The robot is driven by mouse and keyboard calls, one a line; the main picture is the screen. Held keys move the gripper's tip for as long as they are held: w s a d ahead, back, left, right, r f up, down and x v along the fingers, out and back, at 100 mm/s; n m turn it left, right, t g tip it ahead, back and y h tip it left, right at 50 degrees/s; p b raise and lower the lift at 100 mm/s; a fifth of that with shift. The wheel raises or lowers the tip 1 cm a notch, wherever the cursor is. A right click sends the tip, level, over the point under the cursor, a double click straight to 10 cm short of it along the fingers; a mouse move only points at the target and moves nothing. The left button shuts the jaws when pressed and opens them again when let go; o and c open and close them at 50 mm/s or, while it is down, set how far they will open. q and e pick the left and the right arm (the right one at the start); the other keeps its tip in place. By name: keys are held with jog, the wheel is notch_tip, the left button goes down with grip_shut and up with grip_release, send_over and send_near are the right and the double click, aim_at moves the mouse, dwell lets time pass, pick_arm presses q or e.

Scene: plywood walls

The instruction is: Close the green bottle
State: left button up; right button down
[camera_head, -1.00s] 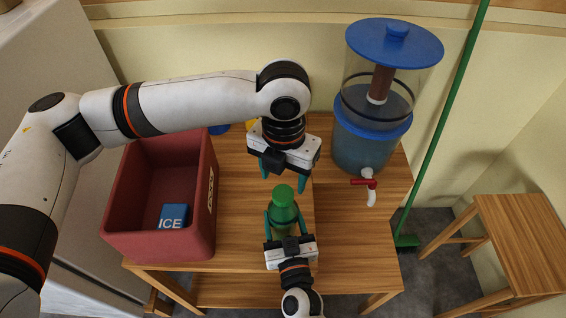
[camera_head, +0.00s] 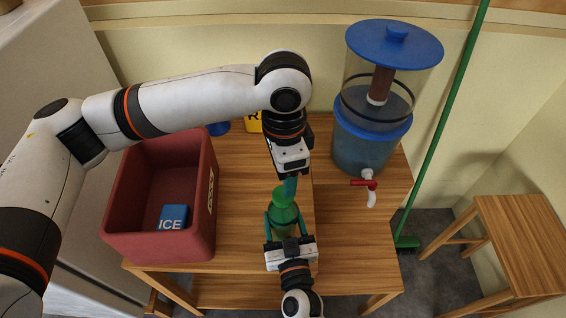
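The green bottle (camera_head: 284,216) stands upright on the wooden table, with a green cap (camera_head: 282,194) at its top. My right gripper (camera_head: 285,220) comes from the front edge, with one finger against each side of the bottle's body. My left gripper (camera_head: 290,187) points down at the cap from behind. It is seen edge-on, so its fingers overlap; whether they grip the cap cannot be told. The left fingertips hide part of the cap, and I cannot see whether the cap is fully seated.
A red crate (camera_head: 119,217) with a blue ICE pack (camera_head: 173,217) stands left. A water dispenser (camera_head: 372,140) with a red-handled tap stands back right. Blue and yellow items are partly hidden behind my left arm. A green broom (camera_head: 440,130) and stool (camera_head: 520,235) are right.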

pick_arm(q)
jog(key=n, duration=0.7)
jog(key=shift+r, duration=0.2)
jog(key=n, duration=0.4)
jog(key=shift+r, duration=0.1)
jog(key=n, duration=0.6)
jog(key=shift+r+n, duration=0.2)
jog(key=shift+n, duration=0.2)
jog(key=n, duration=0.6)
jog(key=shift+a+r, duration=0.1)
jog(key=shift+r, duration=0.05)
send_over(283, 217)
jog(key=w, duration=0.3)
jog(key=shift+s+f, duration=0.15)
jog(key=shift+f, duration=3.9)
